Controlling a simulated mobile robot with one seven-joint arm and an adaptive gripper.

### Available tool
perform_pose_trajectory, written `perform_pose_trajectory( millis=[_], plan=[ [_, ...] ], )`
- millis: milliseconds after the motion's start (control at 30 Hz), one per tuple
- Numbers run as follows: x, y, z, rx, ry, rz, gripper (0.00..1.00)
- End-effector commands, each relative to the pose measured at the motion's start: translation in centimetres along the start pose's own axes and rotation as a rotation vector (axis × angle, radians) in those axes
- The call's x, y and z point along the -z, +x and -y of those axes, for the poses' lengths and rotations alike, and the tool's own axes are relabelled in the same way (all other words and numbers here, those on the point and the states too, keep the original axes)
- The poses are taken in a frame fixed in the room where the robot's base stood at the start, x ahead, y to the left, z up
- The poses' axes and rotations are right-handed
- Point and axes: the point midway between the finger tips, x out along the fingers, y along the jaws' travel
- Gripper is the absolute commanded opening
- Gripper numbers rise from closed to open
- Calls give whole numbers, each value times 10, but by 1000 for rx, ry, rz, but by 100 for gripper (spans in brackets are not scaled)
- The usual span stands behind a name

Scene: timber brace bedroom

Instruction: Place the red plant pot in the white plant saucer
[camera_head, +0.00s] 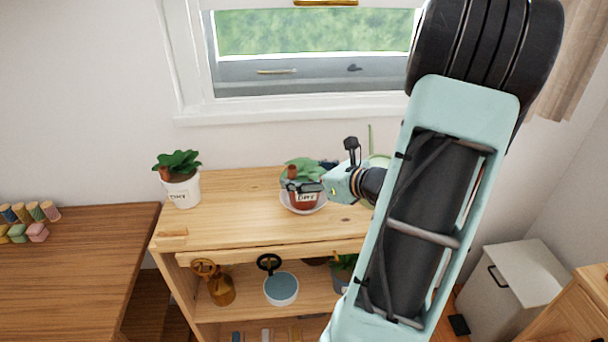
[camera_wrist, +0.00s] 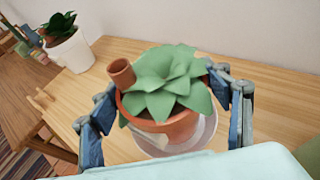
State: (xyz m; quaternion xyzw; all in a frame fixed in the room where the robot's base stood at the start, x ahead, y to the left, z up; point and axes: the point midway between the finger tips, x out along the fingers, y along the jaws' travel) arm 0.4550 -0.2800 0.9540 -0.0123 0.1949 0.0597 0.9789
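The red plant pot (camera_head: 303,201) is a terracotta pot with a label and a green leafy plant. It stands upright on the white plant saucer (camera_head: 321,207) on the wooden shelf top, and appears to rest inside the rim. In the wrist view, the pot (camera_wrist: 183,128) is at centre, with a small terracotta cylinder at its rim. The saucer (camera_wrist: 207,135) shows around its lower edge. My gripper (camera_wrist: 165,100) has a finger on either side of the pot, spread wide, with narrow gaps visible. In the head view, my gripper (camera_head: 304,186) partly covers the pot.
A white potted plant (camera_head: 182,190) stands at the left end of the shelf top (camera_head: 235,220). Lower shelves hold a brown object (camera_head: 220,288), a blue-topped pot (camera_head: 281,288) and another plant. The wall and window (camera_head: 310,70) are behind. Free wood lies between the two pots.

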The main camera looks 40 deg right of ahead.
Motion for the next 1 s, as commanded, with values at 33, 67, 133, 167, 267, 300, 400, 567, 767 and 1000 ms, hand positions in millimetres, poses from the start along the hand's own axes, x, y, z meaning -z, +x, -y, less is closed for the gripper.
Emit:
perform_pose_trajectory(
  millis=[33,67,133,167,267,300,400,567,767,1000],
  plan=[
    [0,0,0,0,0,0,77],
    [0,0,0,0,0,0,81],
    [0,0,0,0,0,0,87],
    [0,0,0,0,0,0,87],
    [0,0,0,-1,0,0,87],
    [0,0,0,-1,0,0,87],
    [-1,0,0,-1,0,0,87],
    [-4,-9,1,2,0,-1,87],
    [-5,-50,2,5,-1,-1,87],
    [-4,-98,1,3,0,0,87]
  ],
)
